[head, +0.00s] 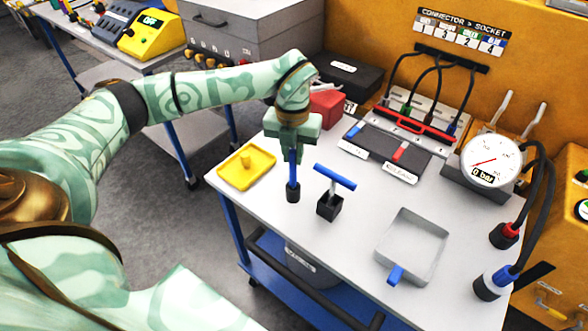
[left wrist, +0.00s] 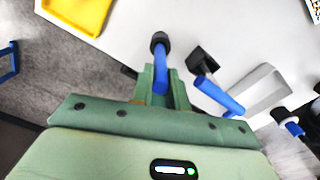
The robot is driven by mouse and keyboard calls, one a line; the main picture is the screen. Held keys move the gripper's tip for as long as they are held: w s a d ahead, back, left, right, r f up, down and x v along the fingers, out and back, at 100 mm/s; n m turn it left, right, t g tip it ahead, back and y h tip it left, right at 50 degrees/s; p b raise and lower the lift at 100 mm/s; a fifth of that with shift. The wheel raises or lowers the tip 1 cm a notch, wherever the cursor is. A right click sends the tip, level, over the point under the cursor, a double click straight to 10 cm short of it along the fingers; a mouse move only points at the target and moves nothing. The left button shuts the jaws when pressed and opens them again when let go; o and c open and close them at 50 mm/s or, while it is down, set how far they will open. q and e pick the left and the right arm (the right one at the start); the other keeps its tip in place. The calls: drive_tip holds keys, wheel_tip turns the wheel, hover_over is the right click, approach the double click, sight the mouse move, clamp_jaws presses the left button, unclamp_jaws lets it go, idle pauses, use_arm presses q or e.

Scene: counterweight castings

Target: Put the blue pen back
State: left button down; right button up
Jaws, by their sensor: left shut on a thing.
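The blue pen (head: 293,172) is upright between the fingers of my left gripper (head: 292,150), which is shut on it. Its lower end meets a small black cup (head: 293,195) at the white table's front left; I cannot tell how deep it sits. In the left wrist view the blue pen (left wrist: 161,68) runs from the fingers to the black cup (left wrist: 159,39). The cup's opening is hidden by the pen. My right gripper is not in view.
A blue T-handle (head: 335,177) stands in a black block (head: 330,207) close to the right. A yellow tray (head: 233,176) lies to the left. A grey open tray (head: 439,253) and a pressure gauge (head: 491,160) are further right. The white tabletop (head: 365,220) between is clear.

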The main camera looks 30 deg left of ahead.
use_arm(q)
hover_over(293, 185)
drive_tip(key=f, duration=0.4)
drive_tip(key=shift+w+a+b, duration=0.25)
drive_tip(key=shift+w+b, duration=0.05)
drive_tip(key=shift+w, duration=0.1)
drive_tip(key=c, duration=1.4)
unclamp_jaws()
drive_tip(key=shift+f, duration=0.1)
drive_tip(key=shift+o, duration=0.2)
wheel_tip(293, 185, up, 11)
drive_tip(key=shift+r+p, duration=0.1)
drive_tip(key=shift+p, duration=0.85)
drive_tip(key=shift+r, duration=0.6)
